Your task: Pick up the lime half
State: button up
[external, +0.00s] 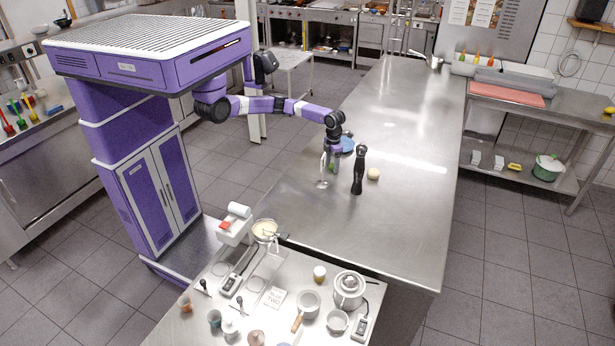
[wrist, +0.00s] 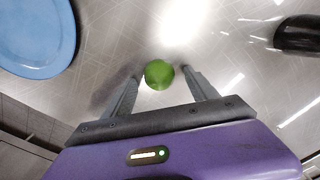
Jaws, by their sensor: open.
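The lime half (wrist: 159,74) shows as a round green shape on the steel counter in the wrist view, between the tips of my gripper's two fingers. My gripper (wrist: 161,80) is open, with a finger on either side of the lime half and a visible gap at each side. In the external view my gripper (external: 331,168) points down over the counter, and a bit of the green lime half (external: 332,167) shows by the fingers. I cannot tell how far the fingertips are above the counter.
A blue plate (wrist: 38,32) lies left of my gripper in the wrist view. The long steel counter (external: 400,120) is mostly bare further back.

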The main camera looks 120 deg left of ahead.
jog(key=c, duration=1.4)
jog(key=shift+c, duration=0.3)
jog(key=shift+r, duration=0.2)
